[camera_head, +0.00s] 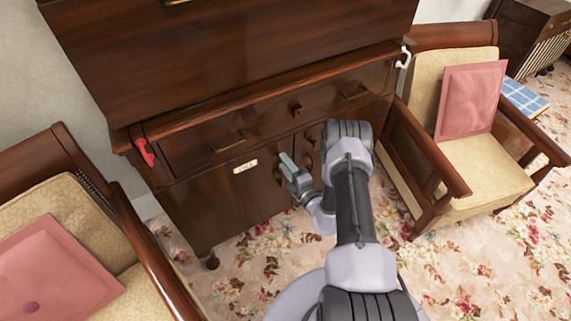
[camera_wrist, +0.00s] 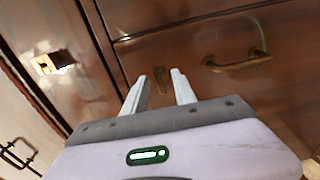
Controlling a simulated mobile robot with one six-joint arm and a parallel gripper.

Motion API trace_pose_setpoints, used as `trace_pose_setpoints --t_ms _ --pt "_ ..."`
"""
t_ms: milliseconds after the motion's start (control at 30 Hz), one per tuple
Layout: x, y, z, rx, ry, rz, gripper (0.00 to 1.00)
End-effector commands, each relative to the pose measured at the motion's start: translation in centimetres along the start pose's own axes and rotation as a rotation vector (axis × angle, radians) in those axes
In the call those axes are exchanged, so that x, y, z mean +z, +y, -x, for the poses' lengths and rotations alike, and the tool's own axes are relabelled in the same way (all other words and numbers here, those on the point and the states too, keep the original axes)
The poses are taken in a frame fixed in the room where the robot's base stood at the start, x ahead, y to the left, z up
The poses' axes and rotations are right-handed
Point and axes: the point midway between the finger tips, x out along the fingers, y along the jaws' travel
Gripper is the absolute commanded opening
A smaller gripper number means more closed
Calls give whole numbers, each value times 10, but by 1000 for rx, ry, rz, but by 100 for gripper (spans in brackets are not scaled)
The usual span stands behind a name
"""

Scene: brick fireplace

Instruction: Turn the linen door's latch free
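The linen door (camera_head: 225,198) is the dark wooden left door of the cabinet's lower part, with a pale label (camera_head: 245,167) whose lettering is too small to read. My gripper (camera_head: 287,162) is in front of the door's right side, right of the label. In the wrist view its two pale fingers (camera_wrist: 158,88) are apart with nothing held between them. A small brass-coloured piece (camera_wrist: 160,80) shows on the wood beyond the fingertips; I cannot tell whether it is the latch. My gripper and arm hide part of the door's right edge in the head view.
A drawer above the door has handles (camera_head: 230,142) and a wooden piece (camera_head: 297,108). A red piece (camera_head: 144,152) and a white hook-like piece (camera_head: 404,58) are at the cabinet's sides. Armchairs stand left (camera_head: 150,245) and right (camera_head: 485,165), close to the cabinet.

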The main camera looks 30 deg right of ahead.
Motion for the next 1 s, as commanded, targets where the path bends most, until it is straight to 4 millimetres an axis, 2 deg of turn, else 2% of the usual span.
trace_pose_setpoints --t_ms 133,233,367,600,700,833,1000 --pt "0 0 1 0 -1 0 33" --pt "1 2 12 -1 -2 -1 33" --pt "2 4 46 -4 -7 -4 33" --pt "2 4 126 -3 -9 -4 33" --pt "1 3 150 -1 -7 -4 33" --pt "1 1 169 -1 -4 -2 33" --pt "0 0 175 1 0 0 33"
